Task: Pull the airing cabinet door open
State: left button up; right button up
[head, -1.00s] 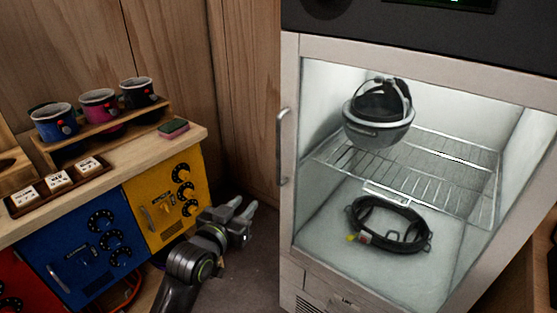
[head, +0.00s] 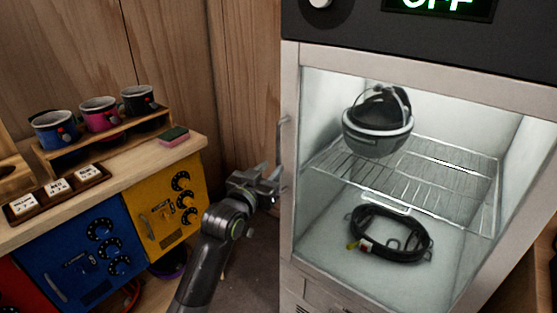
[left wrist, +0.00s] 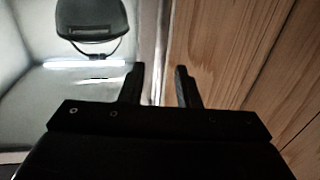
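The airing cabinet (head: 460,55) has a pale-framed door (head: 430,80) with a clear panel, and the door looks shut. Its upright metal handle (head: 283,138) is on the left edge; the lower part is hidden by my left gripper. My left gripper (head: 273,176) is at the handle's lower part, left of the door. In the left wrist view its two fingers (left wrist: 160,88) are apart, with the bright upright handle or door edge (left wrist: 159,45) showing between them. Whether they touch the handle I cannot tell. My right gripper is not in view.
Inside the cabinet, a helmet (head: 378,128) sits on a wire rack (head: 450,180), and a dark coiled harness or strap (head: 385,238) lies below. A wooden bench (head: 120,175) with mugs, a sponge (head: 173,136) and coloured fronts stands left. A wooden wall is behind.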

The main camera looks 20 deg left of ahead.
aim_at(277, 162)
pick_arm(q)
jog(key=shift+w+d, duration=0.2)
jog(key=shift+w, duration=1.15)
jog(key=shift+w+d, duration=0.2)
jog(key=shift+w, duration=1.15)
grip_shut()
